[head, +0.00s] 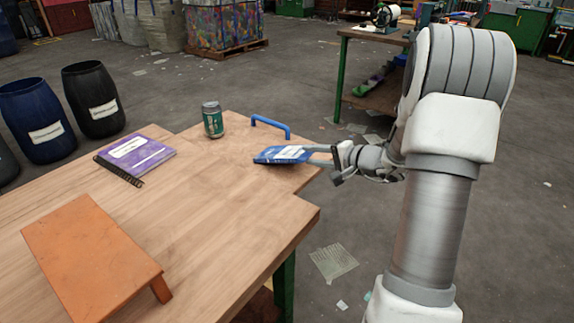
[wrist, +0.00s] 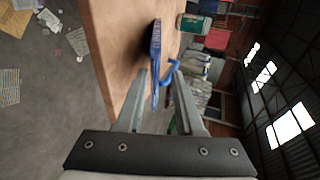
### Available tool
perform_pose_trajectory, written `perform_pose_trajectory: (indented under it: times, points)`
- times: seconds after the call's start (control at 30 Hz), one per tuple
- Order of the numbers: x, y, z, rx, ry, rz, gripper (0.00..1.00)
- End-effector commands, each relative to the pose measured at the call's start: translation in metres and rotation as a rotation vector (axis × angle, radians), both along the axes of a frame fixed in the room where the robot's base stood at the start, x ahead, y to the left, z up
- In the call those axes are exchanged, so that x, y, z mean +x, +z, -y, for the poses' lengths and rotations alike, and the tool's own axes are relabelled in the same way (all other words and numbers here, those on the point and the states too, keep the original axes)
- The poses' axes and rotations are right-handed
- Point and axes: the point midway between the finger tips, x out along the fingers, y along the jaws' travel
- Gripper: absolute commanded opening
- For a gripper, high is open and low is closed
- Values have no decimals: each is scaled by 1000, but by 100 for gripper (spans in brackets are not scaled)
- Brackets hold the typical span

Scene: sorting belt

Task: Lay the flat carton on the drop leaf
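The flat carton (head: 282,155) is a thin blue box with a white label. It lies about level at the right part of the wooden table, over the narrower end section, which looks like the drop leaf (head: 235,170). In the wrist view the carton (wrist: 155,62) shows edge-on, close to the wood surface. My gripper (head: 312,155) reaches in from the right. Its fingers (wrist: 160,85) stand apart on either side of the carton, with a gap showing on the right side. I cannot tell whether the carton's whole underside touches the wood.
A purple notebook (head: 136,158) and an orange sloped stand (head: 88,255) are further left. The wood in front of the carton is clear.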

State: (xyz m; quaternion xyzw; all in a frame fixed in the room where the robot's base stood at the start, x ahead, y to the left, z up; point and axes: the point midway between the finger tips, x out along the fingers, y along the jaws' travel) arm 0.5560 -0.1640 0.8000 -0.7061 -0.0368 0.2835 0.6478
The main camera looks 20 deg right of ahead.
Motion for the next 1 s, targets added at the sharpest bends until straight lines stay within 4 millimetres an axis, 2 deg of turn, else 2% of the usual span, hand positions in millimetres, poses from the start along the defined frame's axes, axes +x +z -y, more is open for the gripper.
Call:
perform_pose_trajectory:
  times: [0.5, 1.0]
  points:
    - [-51, 22, 26, -1, -2, 0, 36]
    - [-58, 29, 29, -1, -1, 1, 36]
